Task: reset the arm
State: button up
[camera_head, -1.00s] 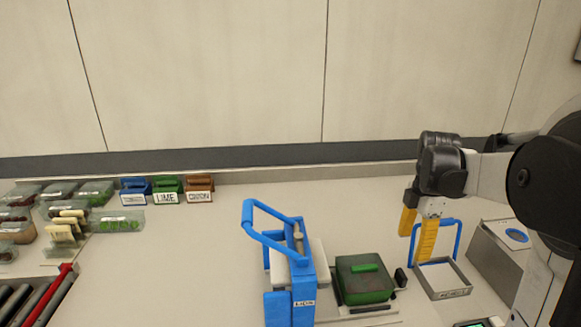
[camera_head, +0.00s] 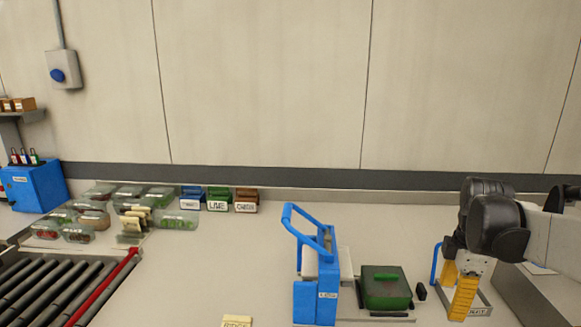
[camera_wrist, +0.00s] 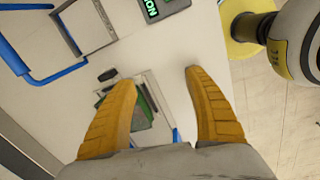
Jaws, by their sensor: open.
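My gripper (camera_head: 456,288) is at the right of the head view, its yellow fingers pointing down over the counter near a small grey tray with a blue handle (camera_head: 435,262). In the wrist view my gripper (camera_wrist: 160,95) shows two yellow fingers spread apart with nothing between them. The blue handle (camera_wrist: 60,78) and the tray's frame (camera_wrist: 82,22) are at the upper left there, clear of the fingers.
A blue lever press (camera_head: 315,300) stands left of a green-lidded box (camera_head: 386,288). Several clear containers (camera_head: 175,220) and labelled blue, green and brown bins (camera_head: 218,199) sit at the back left. A roller conveyor (camera_head: 50,290) is at the far left.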

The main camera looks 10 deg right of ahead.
jog(key=s+a+m+t, duration=0.2)
jog(key=s+a+m, duration=0.1)
jog(key=a, duration=0.4)
jog(key=s+a+m+t, duration=0.2)
jog(key=s+a+m, duration=0.1)
jog(key=a+m, duration=0.3)
jog(key=s+a+m+t, duration=0.2)
jog(key=s+a+m, duration=0.1)
jog(key=a, duration=0.6)
jog(key=shift+s+r+m+y, duration=0.2)
jog(key=shift+s+m+y, duration=0.1)
jog(key=shift+m, duration=0.5)
